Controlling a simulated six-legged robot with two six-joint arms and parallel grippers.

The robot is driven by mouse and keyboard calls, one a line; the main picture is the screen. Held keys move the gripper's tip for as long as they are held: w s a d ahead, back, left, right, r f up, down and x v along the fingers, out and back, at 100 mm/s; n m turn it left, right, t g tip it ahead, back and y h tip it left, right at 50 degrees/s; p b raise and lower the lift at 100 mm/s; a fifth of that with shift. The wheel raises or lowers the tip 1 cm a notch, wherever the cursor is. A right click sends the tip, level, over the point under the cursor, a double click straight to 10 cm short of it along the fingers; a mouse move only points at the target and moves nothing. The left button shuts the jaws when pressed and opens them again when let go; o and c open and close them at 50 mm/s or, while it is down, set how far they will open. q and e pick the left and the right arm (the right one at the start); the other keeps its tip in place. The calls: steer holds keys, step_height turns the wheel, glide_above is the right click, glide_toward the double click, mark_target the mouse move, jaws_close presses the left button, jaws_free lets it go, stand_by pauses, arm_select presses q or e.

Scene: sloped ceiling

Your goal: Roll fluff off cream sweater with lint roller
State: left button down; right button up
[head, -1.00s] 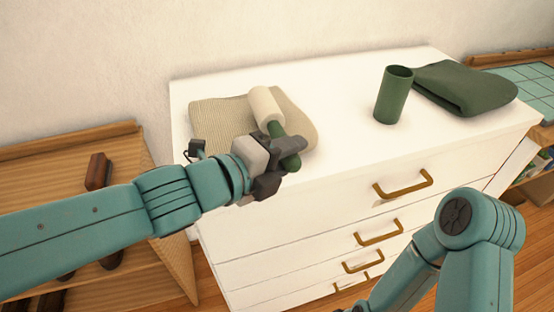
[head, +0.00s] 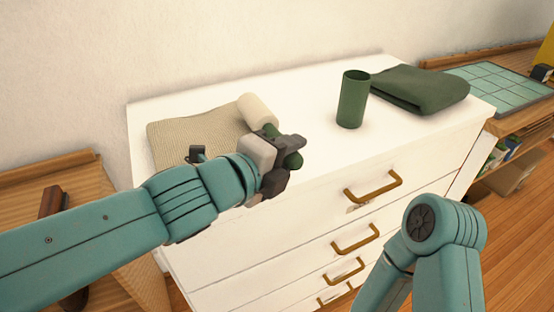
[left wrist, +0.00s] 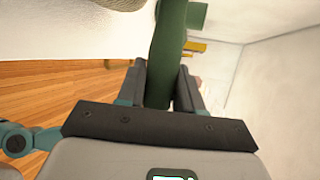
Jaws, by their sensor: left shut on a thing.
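The cream knitted sweater (head: 190,133) lies folded on the white dresser top, at its left end in the head view. The lint roller has a cream cylinder (head: 258,112) and a green handle, which shows in the left wrist view (left wrist: 166,55). My left gripper (head: 283,157) is shut on the handle, near the dresser's front edge. The cylinder is at the sweater's right edge; I cannot tell whether it touches the cloth. My arm hides the sweater's front part. I cannot make out fluff. My right arm shows at lower right, its gripper out of view.
A dark green cup (head: 353,100) stands upright right of the roller. A folded dark green cloth (head: 425,90) lies behind it. Brass drawer handles (head: 373,188) stick out from the dresser front. Wooden shelves (head: 70,190) stand at left. The dresser's middle top is clear.

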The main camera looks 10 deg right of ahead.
arm_select(q)
steer(key=shift+w+d+f, duration=0.15)
steer(key=shift+w+d, duration=0.05)
steer(key=shift+d, duration=0.45)
step_height(320, 180, up, 8)
steer(key=p, duration=0.8)
steer(key=shift+r, duration=0.2)
steer(key=shift+f, duration=0.1)
steer(key=shift+a, duration=0.1)
